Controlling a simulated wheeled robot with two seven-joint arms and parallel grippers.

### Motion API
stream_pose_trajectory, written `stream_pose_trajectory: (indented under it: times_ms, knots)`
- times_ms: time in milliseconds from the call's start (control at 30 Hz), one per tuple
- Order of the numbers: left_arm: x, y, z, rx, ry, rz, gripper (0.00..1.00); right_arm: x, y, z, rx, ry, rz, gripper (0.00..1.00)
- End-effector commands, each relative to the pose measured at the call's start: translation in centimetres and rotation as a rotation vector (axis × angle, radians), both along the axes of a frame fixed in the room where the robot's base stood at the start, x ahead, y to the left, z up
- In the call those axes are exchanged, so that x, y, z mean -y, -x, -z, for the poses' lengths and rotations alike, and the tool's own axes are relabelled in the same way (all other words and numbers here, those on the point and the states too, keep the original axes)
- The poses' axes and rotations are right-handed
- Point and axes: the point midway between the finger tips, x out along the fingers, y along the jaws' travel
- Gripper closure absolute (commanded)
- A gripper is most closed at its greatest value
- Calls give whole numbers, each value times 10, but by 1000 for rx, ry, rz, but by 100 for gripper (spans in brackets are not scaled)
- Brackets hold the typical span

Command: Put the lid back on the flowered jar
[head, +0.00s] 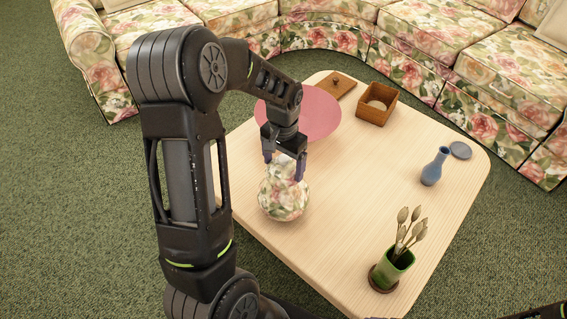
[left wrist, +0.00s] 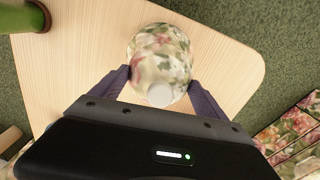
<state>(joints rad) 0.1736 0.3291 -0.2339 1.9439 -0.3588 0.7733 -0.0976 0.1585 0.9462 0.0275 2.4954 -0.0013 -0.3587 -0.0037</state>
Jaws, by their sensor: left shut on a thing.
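The flowered jar (head: 283,200) stands upright on the light wood table, a round body with pink and green flowers on cream. My left gripper (head: 283,168) is directly above it, pointing down, with its fingers shut on a flowered lid (head: 283,170). In the left wrist view, the lid's pale round knob (left wrist: 160,95) shows between the fingers of my left gripper (left wrist: 160,78), and the flowered jar (left wrist: 158,40) lies beyond. The lid's lower edge blends into the jar's pattern, so I cannot tell whether they touch. My right gripper is not in view.
A pink round mat (head: 325,112) lies behind the jar. An open wooden box (head: 376,112), a wooden lid (head: 335,87), a blue vase (head: 434,167), a blue disc (head: 460,150) and a green plant pot (head: 392,266) stand around the table (head: 350,190). The table's middle is clear.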

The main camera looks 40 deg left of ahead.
Motion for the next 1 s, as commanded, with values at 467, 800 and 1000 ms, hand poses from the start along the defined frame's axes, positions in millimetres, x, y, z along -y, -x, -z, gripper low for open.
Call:
stream_pose_trajectory:
  times_ms: [467, 800, 1000]
  knots:
    - [0, 0, 0, 0, 0, 0, 1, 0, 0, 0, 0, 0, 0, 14]
    - [0, 0, 0, 0, 0, 0, 0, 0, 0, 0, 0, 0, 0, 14]
    - [0, 0, -6, 1, 0, 0, 0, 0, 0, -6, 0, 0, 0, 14]
